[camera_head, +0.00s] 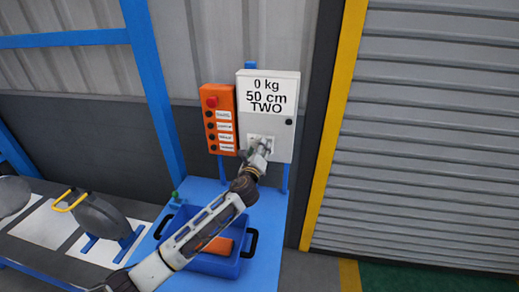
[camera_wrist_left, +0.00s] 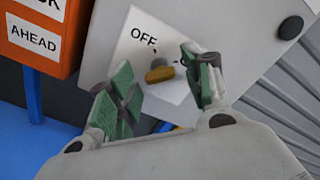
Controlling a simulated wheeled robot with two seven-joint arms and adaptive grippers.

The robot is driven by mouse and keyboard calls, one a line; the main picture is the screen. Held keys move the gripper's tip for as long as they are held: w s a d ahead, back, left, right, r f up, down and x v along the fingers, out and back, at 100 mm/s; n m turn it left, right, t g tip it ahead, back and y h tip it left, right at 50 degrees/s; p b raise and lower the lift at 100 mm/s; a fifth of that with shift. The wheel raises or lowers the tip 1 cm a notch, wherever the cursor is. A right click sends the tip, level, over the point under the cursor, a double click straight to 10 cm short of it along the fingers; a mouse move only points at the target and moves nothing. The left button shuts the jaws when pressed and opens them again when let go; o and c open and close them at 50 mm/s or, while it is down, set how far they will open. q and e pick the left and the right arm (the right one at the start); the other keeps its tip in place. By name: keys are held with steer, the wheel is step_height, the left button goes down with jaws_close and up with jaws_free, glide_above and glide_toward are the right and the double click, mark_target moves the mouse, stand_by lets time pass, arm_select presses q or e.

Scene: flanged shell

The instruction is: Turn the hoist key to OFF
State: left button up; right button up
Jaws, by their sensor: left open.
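The hoist key (camera_wrist_left: 160,73) is a small brass-coloured key on a white plate (camera_wrist_left: 128,50) marked OFF, on the front of a light grey box (camera_head: 284,128). In the left wrist view the key does not point straight at the OFF label; it lies roughly crosswise below it. My left gripper (camera_head: 262,146) is in front of the box's lower part and hides the key in the head view. In the left wrist view its green-padded fingers (camera_wrist_left: 164,92) are open, one on each side of the key, apart from it. My right gripper is not in view.
An orange button panel (camera_head: 219,119) with a red button hangs left of the box. Below stands a blue table (camera_head: 268,220) with a blue bin (camera_head: 216,262) holding an orange thing. A yellow post (camera_head: 334,120) and a shutter (camera_head: 430,130) are to the right.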

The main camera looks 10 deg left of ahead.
arm_select(q)
steer(key=shift+w, duration=0.35)
steer(key=shift+c, duration=0.3)
steer(key=c, duration=1)
